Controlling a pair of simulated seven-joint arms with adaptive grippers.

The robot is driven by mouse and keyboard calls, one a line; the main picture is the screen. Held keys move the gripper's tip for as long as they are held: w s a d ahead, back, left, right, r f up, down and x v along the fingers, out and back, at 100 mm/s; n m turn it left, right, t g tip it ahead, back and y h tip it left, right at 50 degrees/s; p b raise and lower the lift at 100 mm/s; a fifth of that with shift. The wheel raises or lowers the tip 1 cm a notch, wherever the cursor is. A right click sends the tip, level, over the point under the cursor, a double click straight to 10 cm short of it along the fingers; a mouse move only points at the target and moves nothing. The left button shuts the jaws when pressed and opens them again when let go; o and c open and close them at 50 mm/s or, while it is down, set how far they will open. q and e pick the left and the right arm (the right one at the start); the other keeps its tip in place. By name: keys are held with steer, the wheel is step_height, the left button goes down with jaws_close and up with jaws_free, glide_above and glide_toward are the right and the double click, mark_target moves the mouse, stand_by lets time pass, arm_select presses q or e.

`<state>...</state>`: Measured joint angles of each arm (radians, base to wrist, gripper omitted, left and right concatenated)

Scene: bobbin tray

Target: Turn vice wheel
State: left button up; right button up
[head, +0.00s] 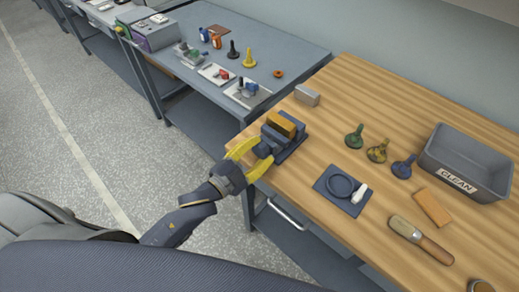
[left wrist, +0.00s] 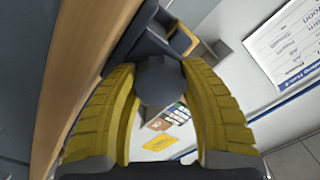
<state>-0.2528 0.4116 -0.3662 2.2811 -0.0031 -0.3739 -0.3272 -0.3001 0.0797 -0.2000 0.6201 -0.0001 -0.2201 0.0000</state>
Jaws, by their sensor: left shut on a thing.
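The blue-grey vice (head: 291,148) stands at the left front edge of the wooden bench, with an orange-brown block (head: 281,123) at its jaws. My left gripper (head: 264,152) reaches it from the left, its yellow fingers at the vice's front end. In the left wrist view, the dark grey rounded vice wheel (left wrist: 160,80) sits between the two yellow fingers (left wrist: 160,100), which are shut on it. The fingers and the vice body hide most of the wheel in the head view. My right gripper is not in view.
The wooden bench (head: 335,120) also holds a grey block (head: 307,95), several coloured knobbed pieces, a blue mat (head: 328,183), a brush (head: 420,240), an orange block (head: 431,207) and a grey bin (head: 455,148) marked CLEAN. A grey bench (head: 285,62) with small parts stands behind left.

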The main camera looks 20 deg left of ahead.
arm_select(q)
steer(key=o, duration=1.3)
steer(key=v, duration=0.8)
